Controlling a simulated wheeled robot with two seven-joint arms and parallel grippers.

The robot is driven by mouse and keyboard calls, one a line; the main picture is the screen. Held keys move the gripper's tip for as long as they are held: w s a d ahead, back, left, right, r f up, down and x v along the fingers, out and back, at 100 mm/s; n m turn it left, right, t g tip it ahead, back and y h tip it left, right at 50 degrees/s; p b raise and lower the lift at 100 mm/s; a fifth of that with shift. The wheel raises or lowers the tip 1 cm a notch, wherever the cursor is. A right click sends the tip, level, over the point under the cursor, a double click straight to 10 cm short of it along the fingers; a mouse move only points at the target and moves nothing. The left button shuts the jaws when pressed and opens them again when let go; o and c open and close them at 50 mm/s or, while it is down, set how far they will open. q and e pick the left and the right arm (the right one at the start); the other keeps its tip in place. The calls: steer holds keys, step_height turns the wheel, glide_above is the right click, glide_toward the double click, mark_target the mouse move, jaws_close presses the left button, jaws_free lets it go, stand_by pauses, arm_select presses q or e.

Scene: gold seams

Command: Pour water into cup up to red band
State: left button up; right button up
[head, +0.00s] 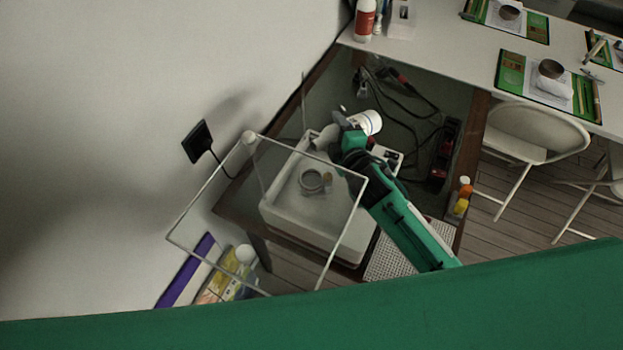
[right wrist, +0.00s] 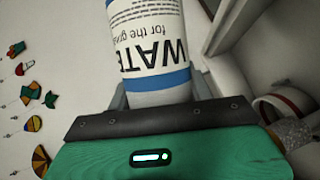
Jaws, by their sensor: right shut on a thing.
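My right gripper (head: 350,138) is shut on a white water bottle (head: 370,122). In the right wrist view the bottle (right wrist: 147,35) shows printed lettering and a blue band, and its upper end is cut off. In the head view the bottle looks tipped over sideways across the jaws, its far end partly hidden. I cannot see any water. My left gripper is not in view.
A clear panel with a white frame (head: 268,140) stands in front of the white basin (head: 340,235). A small speckled item (right wrist: 294,132) is beside the cup. Cables (head: 405,105) lie behind the arm. A white table (head: 440,45) with green mats is at the back right.

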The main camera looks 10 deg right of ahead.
steer(key=shift+f+n+t+b, duration=0.1)
steer(key=shift+n+t+b, duration=0.5)
steer(key=shift+n, duration=0.5)
stand_by(1.0)
steer(key=shift+d, duration=0.25)
steer(key=shift+w+d, duration=0.2)
steer(key=shift+d, duration=0.35)
steer(key=shift+w+d, duration=0.15)
steer(key=shift+w+d, duration=0.3)
steer(key=shift+w, duration=0.05)
stand_by(1.1)
